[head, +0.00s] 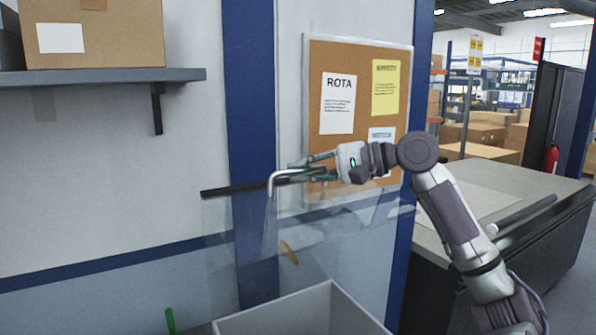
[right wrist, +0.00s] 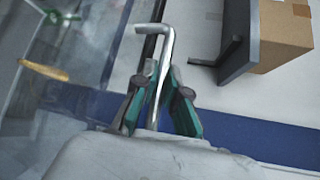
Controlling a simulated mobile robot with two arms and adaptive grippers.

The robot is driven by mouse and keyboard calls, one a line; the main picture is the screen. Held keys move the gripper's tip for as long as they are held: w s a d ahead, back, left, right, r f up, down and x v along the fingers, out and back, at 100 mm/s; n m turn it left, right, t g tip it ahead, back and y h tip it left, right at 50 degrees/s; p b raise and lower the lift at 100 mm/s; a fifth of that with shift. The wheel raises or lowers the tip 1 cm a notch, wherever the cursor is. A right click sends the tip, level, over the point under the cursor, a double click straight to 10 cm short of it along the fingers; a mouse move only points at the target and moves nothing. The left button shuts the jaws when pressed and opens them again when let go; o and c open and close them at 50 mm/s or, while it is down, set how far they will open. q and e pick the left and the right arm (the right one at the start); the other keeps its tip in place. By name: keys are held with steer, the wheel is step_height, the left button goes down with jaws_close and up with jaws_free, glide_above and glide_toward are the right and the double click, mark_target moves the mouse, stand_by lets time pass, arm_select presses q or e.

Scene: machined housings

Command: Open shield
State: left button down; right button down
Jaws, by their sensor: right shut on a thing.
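The shield (head: 345,228) is a clear panel in the middle of the head view, with a black bar (head: 228,191) along its top. A bent silver handle (head: 272,181) stands out near the bar; it also shows in the right wrist view (right wrist: 166,38). My right gripper (head: 300,168) reaches in from the right. In the right wrist view its teal fingers (right wrist: 163,95) are closed around the handle. My left gripper is not in view.
A pale grey open box (head: 330,293) stands below the shield. An orange-brown piece (head: 289,252) and a green piece (head: 171,321) show near it. A shelf (head: 110,76) with a carton (head: 95,35) is at upper left. A workbench (head: 500,185) stands at right.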

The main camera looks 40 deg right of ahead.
steer(key=shift+f, duration=0.25)
steer(key=c, duration=1.4)
jaws_free()
steer(key=shift+o, duration=1)
steer(key=shift+w, duration=0.25)
steer(key=v, duration=1.2)
